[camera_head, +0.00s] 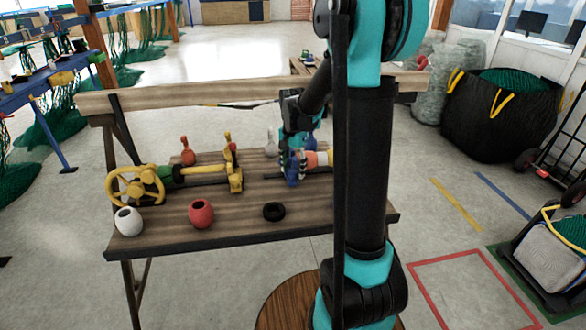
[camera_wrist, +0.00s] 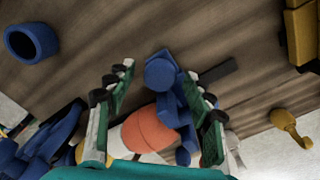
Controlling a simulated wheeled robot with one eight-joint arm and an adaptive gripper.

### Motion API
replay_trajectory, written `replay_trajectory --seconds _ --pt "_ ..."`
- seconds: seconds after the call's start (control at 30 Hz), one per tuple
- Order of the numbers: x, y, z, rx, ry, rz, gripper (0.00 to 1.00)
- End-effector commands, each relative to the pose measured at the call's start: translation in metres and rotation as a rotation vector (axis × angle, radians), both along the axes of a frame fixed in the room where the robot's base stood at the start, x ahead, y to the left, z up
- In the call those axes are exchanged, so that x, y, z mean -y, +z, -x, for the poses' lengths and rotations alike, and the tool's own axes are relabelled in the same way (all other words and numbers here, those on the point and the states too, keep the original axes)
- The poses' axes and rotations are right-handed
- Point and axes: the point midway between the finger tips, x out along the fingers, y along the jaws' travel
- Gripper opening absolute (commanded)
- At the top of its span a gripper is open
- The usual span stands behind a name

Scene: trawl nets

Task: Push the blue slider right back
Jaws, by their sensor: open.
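The blue slider (camera_head: 292,174) is on the wooden workbench (camera_head: 250,230), right of its middle. In the wrist view the blue slider (camera_wrist: 165,75) has a rounded blue head and a blue part behind it, with a dark flat strip (camera_wrist: 218,70) running beside it. My gripper (camera_head: 292,160) points down over the slider. In the wrist view my gripper (camera_wrist: 158,80) is open, with one finger on each side of the slider. I cannot tell whether either finger touches it. My fingers partly hide the slider in the head view.
An orange and white rounded thing (camera_wrist: 150,133) lies close by my fingers. A blue cup (camera_wrist: 34,42) stands clear of them.

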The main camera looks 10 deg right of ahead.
Motion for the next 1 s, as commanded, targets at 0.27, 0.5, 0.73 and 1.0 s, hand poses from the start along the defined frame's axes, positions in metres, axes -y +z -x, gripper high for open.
replay_trajectory --seconds 0.27,0.5,0.73,1.0 --pt "0.000 0.000 0.000 0.000 0.000 0.000 0.28" --pt "0.000 0.000 0.000 0.000 0.000 0.000 0.00" --pt "-0.001 0.000 0.000 0.000 0.001 0.000 0.00" --pt "-0.044 0.000 0.000 0.000 0.006 0.000 0.00"
